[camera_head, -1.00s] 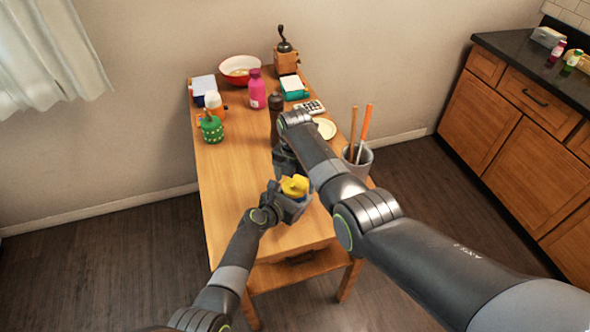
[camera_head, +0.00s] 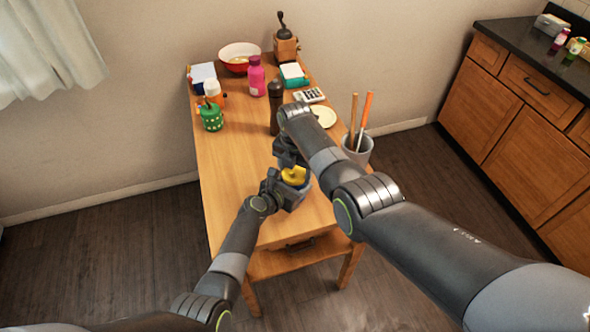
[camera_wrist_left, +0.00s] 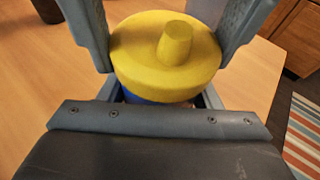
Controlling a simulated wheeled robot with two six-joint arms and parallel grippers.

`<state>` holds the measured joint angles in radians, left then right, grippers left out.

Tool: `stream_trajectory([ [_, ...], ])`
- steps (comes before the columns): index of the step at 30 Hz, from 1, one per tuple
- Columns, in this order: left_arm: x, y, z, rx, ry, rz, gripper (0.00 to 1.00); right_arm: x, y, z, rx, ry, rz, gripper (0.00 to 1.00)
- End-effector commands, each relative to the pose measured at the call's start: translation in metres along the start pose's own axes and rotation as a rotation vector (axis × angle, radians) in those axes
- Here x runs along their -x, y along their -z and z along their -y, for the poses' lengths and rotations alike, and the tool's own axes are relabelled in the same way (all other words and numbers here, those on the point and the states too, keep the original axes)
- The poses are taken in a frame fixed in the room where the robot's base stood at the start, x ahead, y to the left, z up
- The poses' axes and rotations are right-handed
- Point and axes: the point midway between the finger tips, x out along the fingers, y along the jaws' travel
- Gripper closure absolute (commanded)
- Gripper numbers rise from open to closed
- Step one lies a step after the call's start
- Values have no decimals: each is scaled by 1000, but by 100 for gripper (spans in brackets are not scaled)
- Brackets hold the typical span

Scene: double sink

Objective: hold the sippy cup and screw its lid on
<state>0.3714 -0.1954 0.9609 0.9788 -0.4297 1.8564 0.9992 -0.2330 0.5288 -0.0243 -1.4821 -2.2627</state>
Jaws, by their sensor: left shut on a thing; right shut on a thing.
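The sippy cup (camera_wrist_left: 160,97) shows as a narrow blue band under its yellow lid (camera_wrist_left: 165,60). The lid lies on top of the cup with its stubby spout up. It also shows in the head view (camera_head: 294,176). My left gripper (camera_head: 291,187) is shut on the cup, near the table's right side. My right gripper (camera_head: 288,162) reaches down from above and behind to the lid and is shut on it. The exact contact is partly hidden, and I cannot tell whether the threads are engaged. Most of the cup body is hidden by the left gripper.
A dark bottle (camera_head: 276,103) stands close behind my right gripper. A utensil pot (camera_head: 357,150) stands at the right edge. A green container (camera_head: 211,118), pink bottle (camera_head: 257,78), bowl (camera_head: 240,53) and grinder (camera_head: 285,47) stand farther back. The table's left front (camera_head: 228,185) is clear.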

Motion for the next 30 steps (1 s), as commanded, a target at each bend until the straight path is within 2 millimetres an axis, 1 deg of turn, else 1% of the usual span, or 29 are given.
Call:
stream_trajectory([
  [4,0,0,0,0,1,0,100,0,0,0,-96,-1,0,63],
  [12,0,0,0,0,1,0,100,0,0,-1,-464,-1,0,63],
  [15,0,0,0,0,1,0,100,0,0,-1,-549,-2,1,63],
  [19,0,0,0,0,1,0,100,0,0,-1,-593,-2,1,63],
  [26,0,0,1,0,1,0,100,0,0,-1,-594,-2,1,63],
  [27,0,0,1,0,1,0,100,0,0,-1,-594,-2,1,35],
  [30,0,0,1,0,1,0,100,0,0,-1,-593,-2,0,22],
])
